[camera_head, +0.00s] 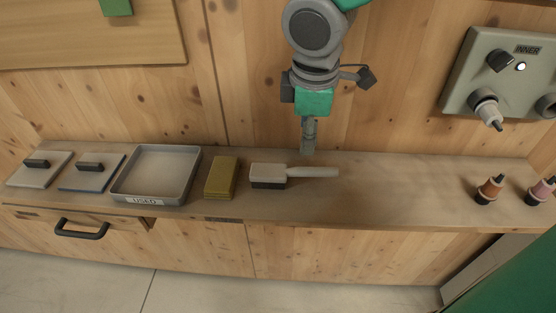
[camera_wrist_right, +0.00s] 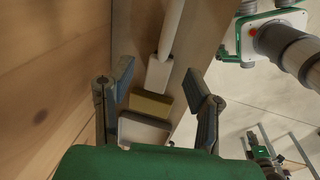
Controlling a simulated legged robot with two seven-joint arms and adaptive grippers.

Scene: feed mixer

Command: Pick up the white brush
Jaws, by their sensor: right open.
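The white brush (camera_head: 268,171) lies on the wooden shelf, its block head to the left with a dark underside and its pale round handle (camera_head: 315,172) pointing right. My right gripper (camera_head: 308,152) points down just behind the handle in the head view, apart from it as far as I can tell. In the right wrist view my right gripper (camera_wrist_right: 158,82) is open, with its two fingers spread and nothing between them. The brush (camera_wrist_right: 160,72) shows beyond the fingertips, its handle running to the top. My left gripper does not show in the head view.
Left of the brush on the shelf (camera_head: 400,190) are a yellow sponge-like block (camera_head: 220,177), a grey tray (camera_head: 158,196) marked USED, and two flat handled tools (camera_head: 92,172). Small bottles (camera_head: 488,190) stand at right. A control box (camera_head: 480,60) is on the wall.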

